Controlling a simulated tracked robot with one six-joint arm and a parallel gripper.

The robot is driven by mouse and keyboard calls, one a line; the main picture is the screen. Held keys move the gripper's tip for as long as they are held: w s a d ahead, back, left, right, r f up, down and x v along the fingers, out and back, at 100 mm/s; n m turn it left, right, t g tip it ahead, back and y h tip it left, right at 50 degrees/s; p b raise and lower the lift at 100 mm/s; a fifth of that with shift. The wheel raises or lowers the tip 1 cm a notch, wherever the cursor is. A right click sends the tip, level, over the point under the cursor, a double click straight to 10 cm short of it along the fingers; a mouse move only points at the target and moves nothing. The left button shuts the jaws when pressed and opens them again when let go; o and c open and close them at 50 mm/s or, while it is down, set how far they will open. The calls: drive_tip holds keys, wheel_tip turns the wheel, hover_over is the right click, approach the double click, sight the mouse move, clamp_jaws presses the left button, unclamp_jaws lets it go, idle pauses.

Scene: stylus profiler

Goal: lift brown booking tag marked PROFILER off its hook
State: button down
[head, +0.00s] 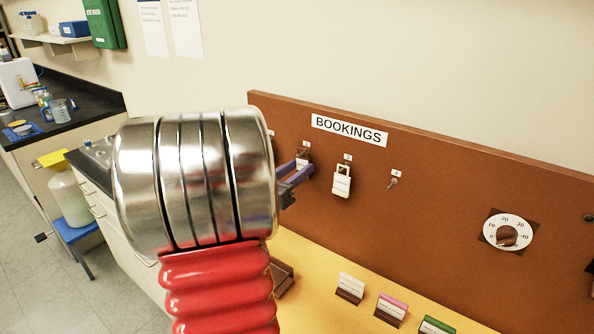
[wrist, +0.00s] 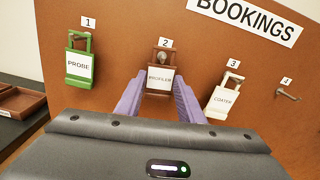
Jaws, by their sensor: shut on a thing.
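The brown booking tag marked PROFILER (wrist: 159,80) hangs at hook 2 (wrist: 163,56) on the brown board in the wrist view. My gripper (wrist: 160,86) has its purple fingers on the left and right sides of this tag and is shut on it. The tag's upper part still lies over the hook. In the head view my gripper (head: 297,174) reaches to the board, and the tag (head: 303,156) is mostly hidden behind the fingers and my wrist.
A green PROBE tag (wrist: 79,62) hangs at hook 1 on the left. A cream COATER tag (wrist: 223,98) hangs close on the right at hook 3. Hook 4 (wrist: 287,94) is empty. A dial (head: 507,232) and several small label stands are further right.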

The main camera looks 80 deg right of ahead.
drive_tip(key=v, duration=0.8)
idle(1.2)
